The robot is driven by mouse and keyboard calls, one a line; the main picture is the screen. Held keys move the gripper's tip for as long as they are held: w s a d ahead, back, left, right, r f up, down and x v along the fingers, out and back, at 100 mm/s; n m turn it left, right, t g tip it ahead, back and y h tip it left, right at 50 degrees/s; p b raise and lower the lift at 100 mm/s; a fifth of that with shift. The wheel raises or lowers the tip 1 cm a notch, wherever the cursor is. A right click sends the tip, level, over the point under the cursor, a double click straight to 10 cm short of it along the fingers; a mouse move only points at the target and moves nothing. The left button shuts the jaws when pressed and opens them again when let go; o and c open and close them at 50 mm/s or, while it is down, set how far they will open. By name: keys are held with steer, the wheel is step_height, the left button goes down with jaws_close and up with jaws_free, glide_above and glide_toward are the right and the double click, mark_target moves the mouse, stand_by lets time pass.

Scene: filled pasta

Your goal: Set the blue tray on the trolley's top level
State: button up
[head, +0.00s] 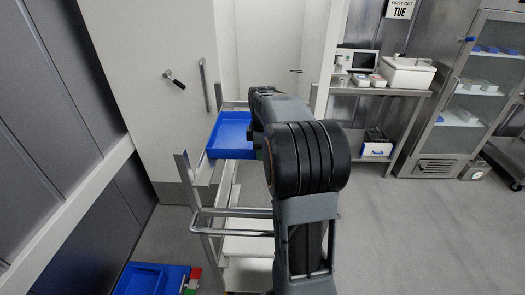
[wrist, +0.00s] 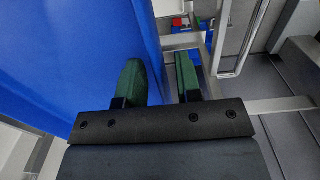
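The blue tray (head: 231,134) is level at the top of the metal trolley (head: 232,212), between its upright posts; I cannot tell whether its underside touches the shelf. Part of the tray is hidden behind my arm. In the wrist view the blue tray (wrist: 95,45) fills the upper left. My gripper (wrist: 161,80) has green fingertips, set apart on either side of the tray's edge. The left finger overlaps the blue, and a narrow gap shows beside the right finger.
A blue container (head: 140,281) with red and green items sits low at the bottom left. A steel table (head: 385,91) with a scale and boxes stands at the back right, beside a glass-door cabinet (head: 455,100). The floor (head: 410,225) at right is clear.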

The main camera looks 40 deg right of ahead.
steer(key=shift+o, duration=0.2)
step_height(320, 180, up, 16)
steer(key=p, duration=1.4)
steer(key=s+a+f+m+t+b, duration=0.1)
steer(key=s+a+m+t, duration=0.3)
steer(key=s+a+m, duration=0.6)
steer(key=s+a+f, duration=0.1)
steer(key=s+a, duration=0.4)
steer(key=a, duration=0.4)
steer(key=shift+s+a+f+m+t+b, duration=0.15)
steer(key=shift+s+f+m+t+b, duration=0.15)
steer(key=shift+s+f+m+b, duration=0.1)
